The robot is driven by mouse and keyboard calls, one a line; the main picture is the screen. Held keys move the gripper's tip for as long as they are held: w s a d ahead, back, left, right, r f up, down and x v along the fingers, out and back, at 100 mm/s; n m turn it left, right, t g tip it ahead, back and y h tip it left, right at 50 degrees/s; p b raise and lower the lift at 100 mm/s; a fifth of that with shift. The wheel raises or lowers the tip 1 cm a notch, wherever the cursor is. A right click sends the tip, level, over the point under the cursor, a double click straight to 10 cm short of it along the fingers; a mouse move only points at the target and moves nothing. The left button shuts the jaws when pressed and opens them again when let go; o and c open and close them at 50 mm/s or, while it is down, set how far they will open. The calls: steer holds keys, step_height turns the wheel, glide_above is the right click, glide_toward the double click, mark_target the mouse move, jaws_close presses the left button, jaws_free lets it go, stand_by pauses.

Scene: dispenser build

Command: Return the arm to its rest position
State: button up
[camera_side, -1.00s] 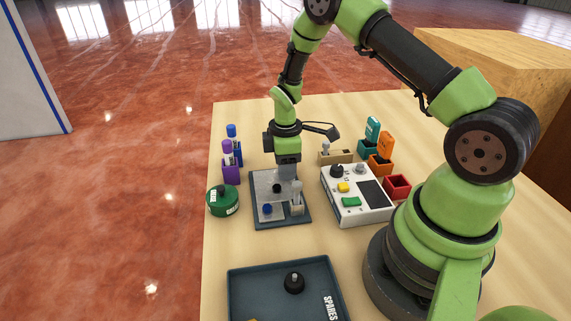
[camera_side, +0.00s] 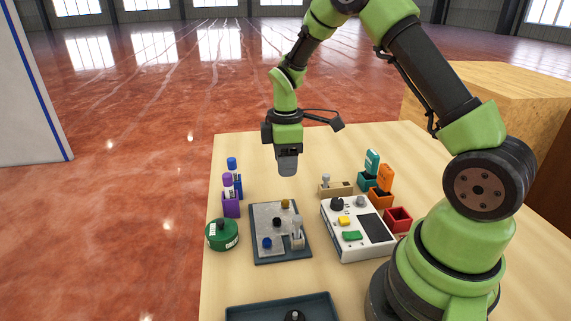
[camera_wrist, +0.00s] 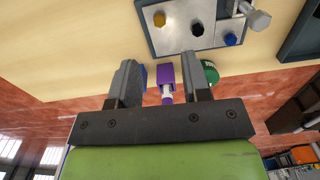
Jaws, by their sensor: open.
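My gripper (camera_side: 288,168) hangs in the air above the far part of the grey build plate (camera_side: 262,256), pointing down. It is apart from everything below it. In the wrist view its two fingers (camera_wrist: 160,85) stand well apart with nothing held between them. The plate carries a yellow-brown piece (camera_side: 285,204), a black piece (camera_side: 277,222), a blue piece (camera_side: 267,243) and an upright grey-white post (camera_side: 297,234). The plate also shows in the wrist view (camera_wrist: 175,42).
A white device (camera_side: 350,252) with coloured buttons stands right of the plate. Purple (camera_side: 231,205) and blue holders and a green round container (camera_side: 222,236) stand left. Teal and orange (camera_side: 385,178) holders and a red box (camera_side: 398,218) stand right. A dark tray (camera_side: 250,312) lies in front.

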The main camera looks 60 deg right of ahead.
steer(key=s+a+r+m+t, duration=0.2)
steer(key=s+a+r+m, duration=0.25)
steer(key=r, duration=0.45)
steer(key=s+a+r+m+t, duration=0.35)
steer(key=s+r, duration=0.25)
steer(key=r, duration=0.3)
steer(key=s+a+r+m+t+y, duration=0.1)
steer(key=s+a+m+y, duration=0.1)
steer(key=s+a+m, duration=0.2)
steer(key=s, duration=0.3)
steer(key=shift+s+r+m+t, duration=0.3)
steer(key=shift+s+t, duration=0.05)
steer(key=shift+s, duration=0.05)
